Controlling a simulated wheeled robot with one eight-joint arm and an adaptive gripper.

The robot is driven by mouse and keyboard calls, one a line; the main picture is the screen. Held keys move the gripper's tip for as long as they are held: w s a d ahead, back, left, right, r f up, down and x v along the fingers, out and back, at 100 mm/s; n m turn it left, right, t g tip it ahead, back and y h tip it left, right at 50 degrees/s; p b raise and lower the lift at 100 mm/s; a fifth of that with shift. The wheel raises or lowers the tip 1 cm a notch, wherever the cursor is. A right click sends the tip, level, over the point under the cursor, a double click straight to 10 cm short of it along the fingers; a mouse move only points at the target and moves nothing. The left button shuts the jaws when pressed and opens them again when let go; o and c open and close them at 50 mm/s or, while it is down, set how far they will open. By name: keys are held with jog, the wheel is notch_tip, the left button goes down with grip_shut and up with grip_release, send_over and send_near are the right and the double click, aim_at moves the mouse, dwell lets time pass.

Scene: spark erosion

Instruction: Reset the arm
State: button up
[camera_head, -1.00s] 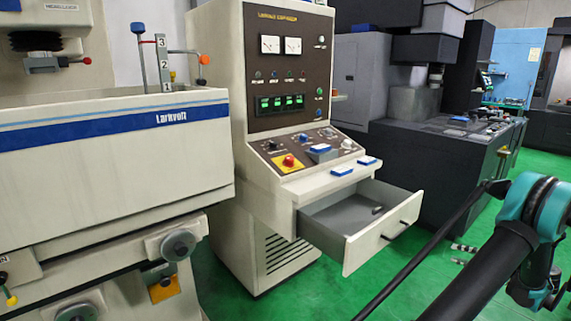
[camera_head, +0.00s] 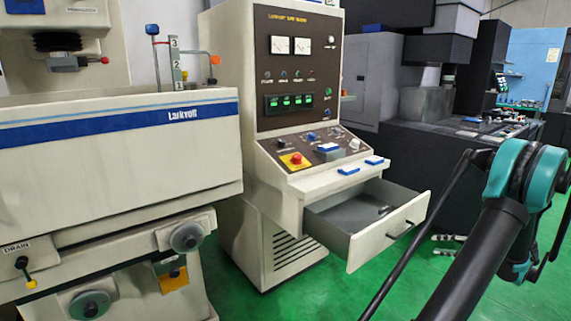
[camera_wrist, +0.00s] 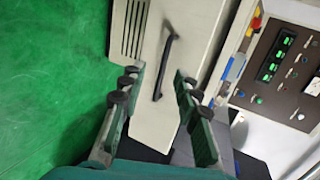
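My arm (camera_head: 480,240) reaches in from the lower right of the head view, with a teal joint at its bent top. My gripper (camera_wrist: 160,88) shows in the wrist view, its two fingers spread apart and nothing between them. Past the fingers is the drawer front (camera_wrist: 155,70) with its black handle (camera_wrist: 166,66). The fingers appear apart from the handle. In the head view the gripper's fingers are not visible. The drawer (camera_head: 390,231) stands pulled out from the control cabinet, with a small dark object (camera_head: 384,209) inside it.
The control cabinet (camera_head: 290,85) has meters, green displays and a red button (camera_head: 295,159). A machine tank (camera_head: 120,150) with valve handles stands at left. A dark machine (camera_head: 425,160) stands behind at right. Green floor (camera_head: 320,295) is open below the drawer.

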jog(key=s+a+r+n+g+h, duration=0.1)
jog(key=a+n+g, duration=0.15)
jog(key=a, duration=1.05)
jog(key=s+a+r+n+g+h, duration=0.1)
jog(key=a+r+g+h, duration=0.15)
jog(key=a, duration=1.05)
jog(key=s+a+f+n+h, duration=0.2)
jog(key=s+a, duration=0.4)
jog(key=s, duration=0.3)
jog(key=s+a+f+n+g+h, duration=0.1)
jog(key=s+a+f+n+h, duration=0.1)
jog(key=s+a, duration=0.5)
jog(key=s+n+h, duration=0.1)
jog(key=s+n, duration=0.1)
jog(key=shift+s+f, duration=0.25)
jog(key=shift+s, duration=0.05)
